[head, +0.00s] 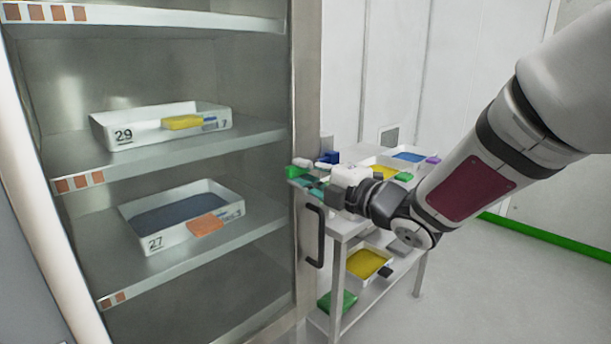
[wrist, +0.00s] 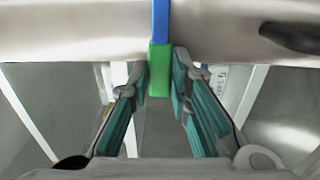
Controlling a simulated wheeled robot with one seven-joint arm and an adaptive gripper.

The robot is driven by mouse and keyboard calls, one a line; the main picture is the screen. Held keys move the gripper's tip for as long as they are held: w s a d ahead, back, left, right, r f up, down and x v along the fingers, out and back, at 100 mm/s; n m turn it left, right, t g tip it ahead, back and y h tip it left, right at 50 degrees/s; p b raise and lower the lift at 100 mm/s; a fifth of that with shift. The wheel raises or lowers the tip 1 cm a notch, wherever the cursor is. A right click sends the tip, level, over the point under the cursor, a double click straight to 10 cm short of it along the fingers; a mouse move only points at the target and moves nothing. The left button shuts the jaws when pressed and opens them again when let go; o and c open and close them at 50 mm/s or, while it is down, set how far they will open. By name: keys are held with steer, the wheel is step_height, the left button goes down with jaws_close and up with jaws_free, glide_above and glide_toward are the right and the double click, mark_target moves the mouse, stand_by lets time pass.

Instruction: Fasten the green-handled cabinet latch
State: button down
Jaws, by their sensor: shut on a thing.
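The green latch handle (wrist: 159,78) sits between the fingertips of my gripper (wrist: 162,84) in the wrist view, at the end of a blue bar (wrist: 161,20). In the head view the green handle (head: 292,172) shows at the cabinet's right-hand frame, with my teal-fingered gripper (head: 303,179) at it. My gripper is shut on the green handle. The cabinet (head: 306,90) has a pale metal frame. The latch's catch is not clearly visible, so I cannot tell its engagement.
A black pull handle (head: 315,236) is on the frame below my gripper. Tray 29 (head: 150,138) and tray 27 (head: 170,241) rest on the cabinet shelves. A white cart (head: 338,275) with coloured trays stands behind my gripper. The floor at right is clear.

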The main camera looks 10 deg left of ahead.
steer(key=shift+f, duration=0.25)
steer(key=c, duration=1.5)
jaws_free()
steer(key=shift+r, duration=0.1)
steer(key=shift+d, duration=0.1)
steer(key=v, duration=1.2)
